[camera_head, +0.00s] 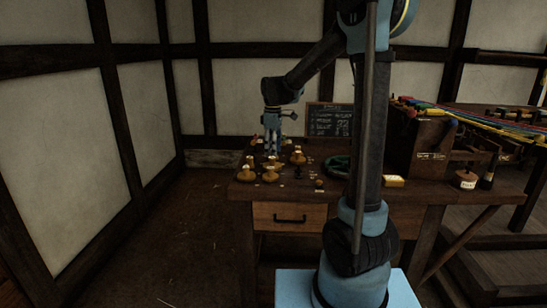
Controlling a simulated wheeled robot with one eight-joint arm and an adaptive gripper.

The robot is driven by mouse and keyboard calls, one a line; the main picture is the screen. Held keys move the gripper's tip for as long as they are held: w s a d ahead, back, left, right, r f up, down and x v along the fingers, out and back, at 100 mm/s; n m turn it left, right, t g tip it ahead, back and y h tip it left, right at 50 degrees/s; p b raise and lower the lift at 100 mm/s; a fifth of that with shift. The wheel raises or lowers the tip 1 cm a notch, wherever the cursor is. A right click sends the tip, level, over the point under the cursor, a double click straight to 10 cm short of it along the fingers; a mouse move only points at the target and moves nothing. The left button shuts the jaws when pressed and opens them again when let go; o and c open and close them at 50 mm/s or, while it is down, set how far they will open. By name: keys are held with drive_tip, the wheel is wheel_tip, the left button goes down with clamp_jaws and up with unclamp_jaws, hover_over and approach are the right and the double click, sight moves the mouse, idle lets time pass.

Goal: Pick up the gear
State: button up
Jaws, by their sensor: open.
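My gripper (272,151) points down over the far left part of the wooden table (243,191). It is open, and its fingers are just above or among small items on the tabletop. Several small yellow-brown round pieces with pale tags stand on that part of the table, one at the front left (246,176), one beside it (270,176) and one farther right (298,158). At this size I cannot tell which item is the gear. Part of the tabletop behind the fingers is hidden.
A dark chalkboard (325,121) stands at the back of the table. A green coil (337,167) lies partly behind my arm. Colored ropes (475,122) stretch at the far right.

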drive_tip(key=shift+f, duration=0.45)
clamp_jaws()
drive_tip(key=shift+r, duration=0.1)
wheel_tip(320, 180, up, 14)
idle(1.4)
